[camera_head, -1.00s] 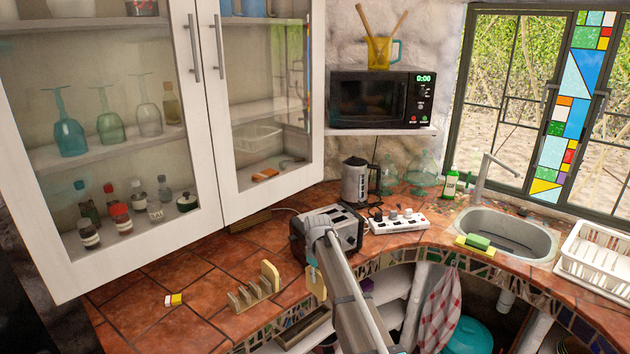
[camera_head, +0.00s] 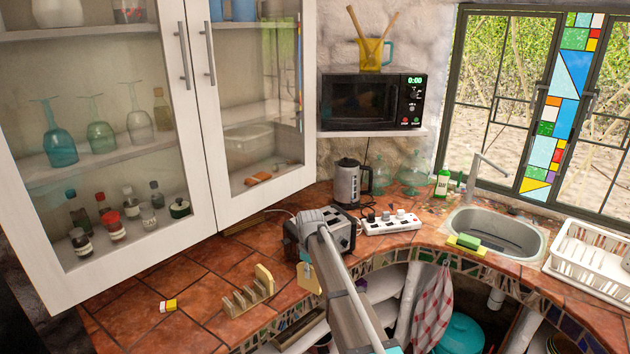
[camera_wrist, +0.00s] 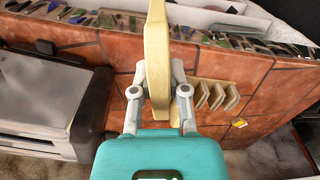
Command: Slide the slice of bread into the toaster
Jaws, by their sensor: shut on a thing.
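My gripper (camera_wrist: 158,92) is shut on a slice of bread (camera_wrist: 157,50), its fingers on either side of it in the wrist view. The slice stands edge-on to that camera. In the head view the slice (camera_head: 308,279) shows low beside my arm, at the counter's front side; the fingers are hidden there. The toaster (camera_head: 347,234) stands on the counter, partly covered by my arm. In the wrist view the grey and black toaster (camera_wrist: 40,105) is on the left, apart from the slice.
A wooden rack (camera_head: 247,299) holding a slice-like piece stands left of the toaster. A white power strip (camera_head: 390,223) and a kettle (camera_head: 349,183) are beyond the toaster. A small yellow and white item (camera_head: 168,306) lies front left. Cabinet doors (camera_head: 207,190) overhang the counter's left.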

